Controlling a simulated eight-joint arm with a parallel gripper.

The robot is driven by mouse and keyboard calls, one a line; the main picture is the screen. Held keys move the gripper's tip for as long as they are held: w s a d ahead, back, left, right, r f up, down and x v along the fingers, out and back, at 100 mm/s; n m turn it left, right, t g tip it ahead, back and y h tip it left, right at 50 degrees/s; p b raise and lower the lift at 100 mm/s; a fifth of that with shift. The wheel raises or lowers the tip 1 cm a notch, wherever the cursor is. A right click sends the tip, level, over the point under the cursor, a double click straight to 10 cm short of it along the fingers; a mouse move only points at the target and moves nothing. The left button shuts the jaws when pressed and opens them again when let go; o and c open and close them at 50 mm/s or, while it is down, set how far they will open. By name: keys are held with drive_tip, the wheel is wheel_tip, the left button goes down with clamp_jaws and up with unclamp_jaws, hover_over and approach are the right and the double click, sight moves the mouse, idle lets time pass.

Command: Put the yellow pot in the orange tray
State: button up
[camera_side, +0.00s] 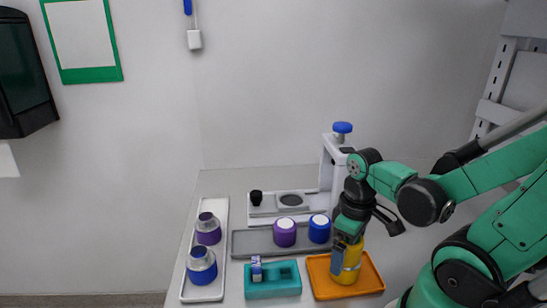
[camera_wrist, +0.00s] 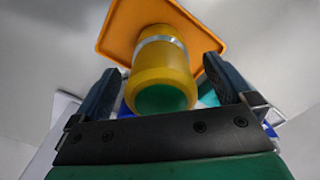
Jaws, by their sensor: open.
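The yellow pot (camera_side: 350,263) stands in the orange tray (camera_side: 365,287) at the front right of the table in the side view. In the wrist view the yellow pot (camera_wrist: 162,64), with a pale band and a green top, sits between my fingers over the orange tray (camera_wrist: 119,28). My gripper (camera_side: 340,258) is low at the pot in the side view. In the wrist view my gripper (camera_wrist: 160,88) is open, with gaps between the pot and both fingers. The pot's underside is hidden.
A teal block (camera_side: 272,287) with a small item stands left of the tray. A grey tray (camera_side: 255,244) behind holds purple (camera_side: 285,232) and blue (camera_side: 319,229) pots. A white tray (camera_side: 188,290) at left holds purple and blue pots with metal tops. A white stand (camera_side: 327,172) rises behind.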

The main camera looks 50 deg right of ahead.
wheel_tip(320, 180, up, 10)
drive_tip(key=shift+s+r, duration=0.1)
drive_tip(key=shift+w+a, duration=0.1)
drive_tip(key=shift+w, duration=0.2)
drive_tip(key=w+a+f+t, duration=0.1)
drive_tip(key=w+a+t, duration=0.5)
drive_tip(key=w, duration=0.3)
drive_tip(key=shift+w+a+f+t, duration=0.15)
drive_tip(key=shift+w+a+t, duration=0.1)
drive_tip(key=shift+t, duration=0.35)
idle(0.3)
